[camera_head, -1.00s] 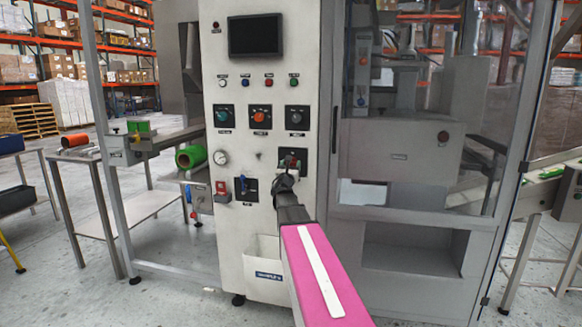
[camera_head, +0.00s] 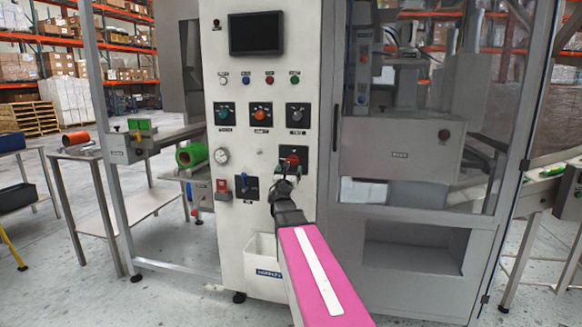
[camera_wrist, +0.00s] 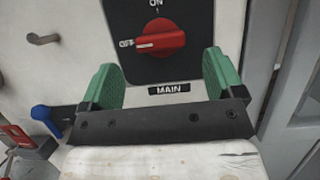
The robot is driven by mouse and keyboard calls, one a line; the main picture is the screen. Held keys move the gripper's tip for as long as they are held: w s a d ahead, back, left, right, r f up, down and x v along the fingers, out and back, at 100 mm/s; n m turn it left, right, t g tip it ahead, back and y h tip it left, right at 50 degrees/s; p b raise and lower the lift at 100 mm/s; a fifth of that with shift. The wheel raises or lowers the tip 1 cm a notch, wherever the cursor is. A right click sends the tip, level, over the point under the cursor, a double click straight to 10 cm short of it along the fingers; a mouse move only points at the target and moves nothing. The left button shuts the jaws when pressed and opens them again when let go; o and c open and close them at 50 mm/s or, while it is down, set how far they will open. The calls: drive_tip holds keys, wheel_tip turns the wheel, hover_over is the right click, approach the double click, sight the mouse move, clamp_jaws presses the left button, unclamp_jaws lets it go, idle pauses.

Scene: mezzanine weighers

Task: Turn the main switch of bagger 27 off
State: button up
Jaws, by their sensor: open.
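The main switch (camera_wrist: 160,41) is a red rotary knob on a black plate in the wrist view, above a "MAIN" label. Its white mark points left at "OFF"; "ON" is at the top. In the head view the red knob (camera_head: 292,159) shows on the white panel of the bagging machine (camera_head: 262,215). My gripper (camera_wrist: 161,78) has two green fingers, spread apart and empty, just below the knob's plate on either side. In the head view my gripper (camera_head: 286,178) is just below the switch. No machine number is readable.
A lever with a blue handle (camera_wrist: 46,113) and a red box (camera_wrist: 20,136) are at the lower left in the wrist view. Three selector knobs, including an orange one (camera_head: 262,114), and a dark screen (camera_head: 256,34) are higher up. A glazed enclosure (camera_head: 420,150) is to the right.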

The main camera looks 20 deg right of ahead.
drive_tip(key=v, duration=0.5)
drive_tip(key=shift+s+a+f, duration=0.15)
drive_tip(key=shift+s+f, duration=0.05)
drive_tip(key=shift+s, duration=0.1)
drive_tip(key=s+a+f+m+g+y, duration=0.1)
drive_tip(key=s+f+m+g, duration=0.6)
drive_tip(key=f+m, duration=0.4)
drive_tip(key=s+a+f+m+g+y, duration=0.1)
drive_tip(key=s+f+m+g, duration=0.55)
drive_tip(key=f+m, duration=0.4)
drive_tip(key=s+a+f+m+g+y, duration=0.2)
drive_tip(key=s+a+f+m+y, duration=0.2)
drive_tip(key=a, duration=0.4)
drive_tip(key=s+a+f+m+g+y, duration=0.3)
drive_tip(key=s+a+f+y, duration=0.3)
drive_tip(key=s+a+f, duration=0.2)
drive_tip(key=shift+s+a+f+m+y, duration=0.2)
drive_tip(key=shift+f+m+y, duration=0.1)
drive_tip(key=shift+m, duration=0.15)
drive_tip(key=shift+d, duration=0.1)
